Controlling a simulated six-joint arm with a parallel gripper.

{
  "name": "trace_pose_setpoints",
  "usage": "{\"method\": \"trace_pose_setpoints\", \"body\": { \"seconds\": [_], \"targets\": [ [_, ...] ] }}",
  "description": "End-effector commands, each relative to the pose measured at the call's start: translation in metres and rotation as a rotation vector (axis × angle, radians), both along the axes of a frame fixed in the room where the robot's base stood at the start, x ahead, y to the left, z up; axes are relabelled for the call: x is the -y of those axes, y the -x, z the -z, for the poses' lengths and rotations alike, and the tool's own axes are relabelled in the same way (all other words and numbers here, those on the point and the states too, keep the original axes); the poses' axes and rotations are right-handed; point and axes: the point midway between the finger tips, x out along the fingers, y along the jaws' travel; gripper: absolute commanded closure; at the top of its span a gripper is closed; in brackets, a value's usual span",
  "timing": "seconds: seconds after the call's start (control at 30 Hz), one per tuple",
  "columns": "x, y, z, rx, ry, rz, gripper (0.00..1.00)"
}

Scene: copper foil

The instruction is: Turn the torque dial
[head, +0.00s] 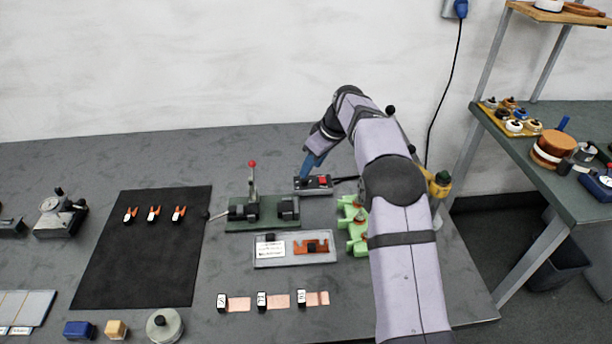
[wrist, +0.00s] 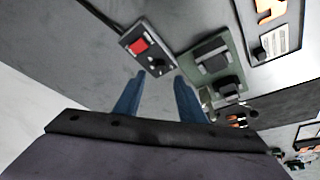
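A small dark control box (head: 316,188) with a red switch stands at the back of the bench. In the wrist view the box (wrist: 126,36) shows its red switch (wrist: 138,46) and a small black dial (wrist: 156,64) near the end closest to my gripper. My gripper (wrist: 160,79) is open and empty, its two blue fingers spread on either side of the dial's direction, apparently short of it. In the head view my gripper (head: 305,178) hangs at the box's left end and hides the dial there. I cannot tell whether a finger touches the box.
A grey tray (head: 262,262) with an orange part lies nearer. Green holders (head: 357,243) stand beside my arm. A black mat (head: 140,270) lies left.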

Motion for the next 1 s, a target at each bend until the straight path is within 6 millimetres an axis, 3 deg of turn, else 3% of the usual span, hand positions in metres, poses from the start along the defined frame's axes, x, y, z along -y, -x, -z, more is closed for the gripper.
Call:
{"method": "trace_pose_setpoints", "body": {
  "seconds": [0.43, 0.87, 1.0],
  "targets": [
    [-0.015, -0.014, 0.049, -0.002, -0.001, -0.001, 0.63],
    [-0.017, -0.016, 0.058, 0.0, 0.0, 0.0, 0.63],
    [-0.017, -0.016, 0.057, 0.0, 0.0, 0.001, 0.94]
  ]
}}
